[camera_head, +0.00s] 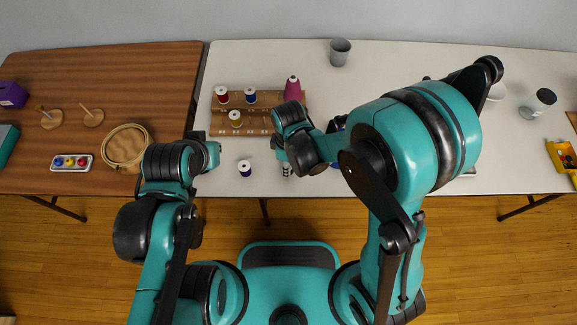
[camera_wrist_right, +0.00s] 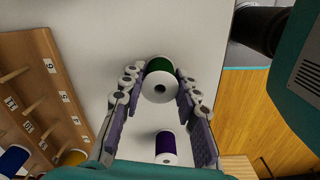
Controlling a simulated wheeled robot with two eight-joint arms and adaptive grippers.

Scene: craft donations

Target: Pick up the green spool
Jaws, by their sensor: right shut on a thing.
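The green spool (camera_wrist_right: 158,68) shows in the right wrist view, its white end facing the camera. It sits between the two fingertips of my right gripper (camera_wrist_right: 158,88), which is shut on it. I cannot tell whether the spool touches the table. In the head view my right arm hides most of that gripper, and I cannot make out the green spool. My left gripper (camera_head: 196,137) is over the left edge of the white table, away from the green spool; its fingers are too small to read.
A purple spool (camera_head: 245,168) stands on the white table (camera_head: 400,62), left of my right gripper. Behind it is a wooden peg rack (camera_head: 268,103) with red (camera_head: 222,93), blue (camera_head: 250,96) and yellow (camera_head: 236,117) spools.

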